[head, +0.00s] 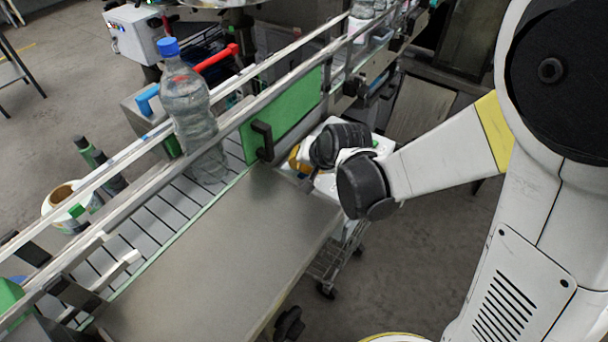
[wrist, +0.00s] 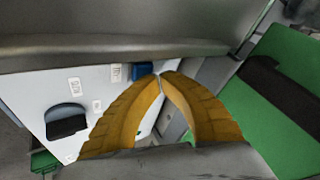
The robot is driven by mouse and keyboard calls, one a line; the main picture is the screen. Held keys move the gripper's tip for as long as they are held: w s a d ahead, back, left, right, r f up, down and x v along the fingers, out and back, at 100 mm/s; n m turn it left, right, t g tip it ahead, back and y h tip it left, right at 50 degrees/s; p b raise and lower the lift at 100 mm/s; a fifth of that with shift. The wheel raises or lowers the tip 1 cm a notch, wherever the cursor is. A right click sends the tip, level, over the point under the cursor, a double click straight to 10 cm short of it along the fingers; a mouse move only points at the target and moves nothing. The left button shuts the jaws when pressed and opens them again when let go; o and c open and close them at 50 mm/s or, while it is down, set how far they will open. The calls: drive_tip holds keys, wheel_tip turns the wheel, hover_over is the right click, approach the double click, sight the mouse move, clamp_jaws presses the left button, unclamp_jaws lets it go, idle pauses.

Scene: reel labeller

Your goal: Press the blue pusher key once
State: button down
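The blue pusher key (wrist: 142,72) shows in the wrist view as a small blue block at the upper edge of a white panel (wrist: 40,95), beside a small printed label. My gripper (wrist: 160,76) has ribbed yellow fingers whose tips come together with nothing seen between them. The tips appear just right of the blue key in the picture; I cannot tell whether they touch it. In the head view, my gripper (head: 298,160) is partly hidden by the wrist, beyond the conveyor's metal side plate.
A dark switch or handle (wrist: 66,121) sits on the white panel. A green plate (wrist: 285,80) with a black bracket is at right. In the head view, a blue-capped bottle (head: 188,105) stands on the railed conveyor, and a bare metal plate (head: 215,265) lies in front.

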drive_tip(key=shift+f+b, duration=0.45)
drive_tip(key=shift+b, duration=0.05)
idle(0.7)
drive_tip(key=shift+r, duration=0.1)
drive_tip(key=shift+r+p, duration=0.65)
drive_tip(key=shift+r, duration=0.15)
wheel_tip(320, 180, up, 5)
drive_tip(key=p, duration=0.4)
idle(0.8)
